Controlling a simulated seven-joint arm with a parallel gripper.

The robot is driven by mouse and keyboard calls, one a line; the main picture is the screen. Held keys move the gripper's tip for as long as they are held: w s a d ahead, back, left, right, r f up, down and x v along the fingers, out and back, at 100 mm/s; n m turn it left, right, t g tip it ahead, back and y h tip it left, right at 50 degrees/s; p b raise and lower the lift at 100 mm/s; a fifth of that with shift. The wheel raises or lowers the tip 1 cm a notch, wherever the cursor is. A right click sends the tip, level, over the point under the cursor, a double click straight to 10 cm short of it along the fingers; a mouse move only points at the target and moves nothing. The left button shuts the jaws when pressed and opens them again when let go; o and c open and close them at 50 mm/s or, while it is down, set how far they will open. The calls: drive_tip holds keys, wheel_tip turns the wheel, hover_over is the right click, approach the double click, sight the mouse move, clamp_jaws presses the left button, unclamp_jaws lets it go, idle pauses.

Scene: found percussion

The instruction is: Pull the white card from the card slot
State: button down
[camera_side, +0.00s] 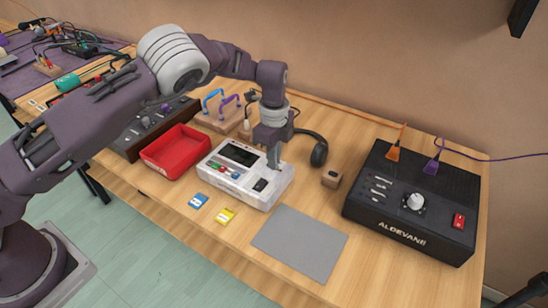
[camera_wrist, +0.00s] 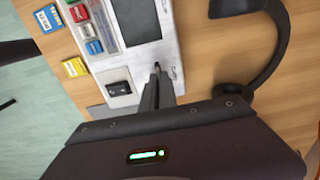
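A white device (camera_side: 222,177) with a dark screen and coloured buttons stands at mid-table; its casing also shows in the wrist view (camera_wrist: 150,54). My gripper (camera_side: 273,166) points down at the right part of the device, near its back edge. In the wrist view, the gripper's fingers (camera_wrist: 157,76) are close together beside a small dark mark on the white top. Whether anything is between them cannot be made out. I cannot pick out a white card or a card slot; the fingers may hide them. A black switch (camera_side: 260,185) lies in front of the fingers.
A blue card (camera_side: 198,201) and a yellow card (camera_side: 223,216) lie in front of the device, with a grey mat (camera_side: 300,243) to their right. A red tray (camera_side: 175,152) stands left. Headphones (camera_side: 319,153), a wooden cube (camera_side: 331,178) and a black box (camera_side: 410,206) stand right.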

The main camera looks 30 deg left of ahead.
drive_tip(key=shift+r, duration=1.6)
drive_tip(key=shift+r, duration=1.5)
